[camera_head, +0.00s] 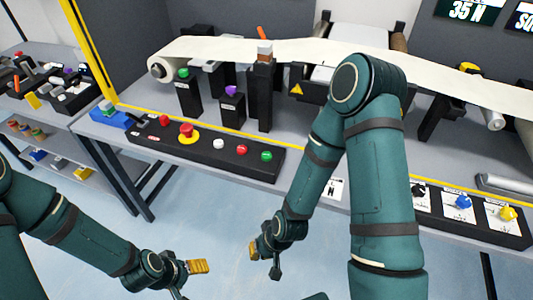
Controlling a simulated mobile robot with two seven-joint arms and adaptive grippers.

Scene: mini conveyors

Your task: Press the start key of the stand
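The stand's black control box (200,143) lies along the front edge of the bench. It carries a red mushroom knob (186,130) on a yellow base, a white key (218,144), a red key (242,149) and a green key (266,156) at its right end. Labels are too small to read. My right gripper (265,261) hangs in front of the bench, below and apart from the green key, with its fingers spread and empty. My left gripper (189,279) is at the bottom, left of the right one, also spread and empty, away from the box.
A pale belt (230,48) runs over the bench. Black posts with a green knob (183,73) and a purple knob (232,91) stand behind the box. A second box with a blue knob (463,202) and a yellow knob (508,213) is at right. A yellow post (88,50) rises at left.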

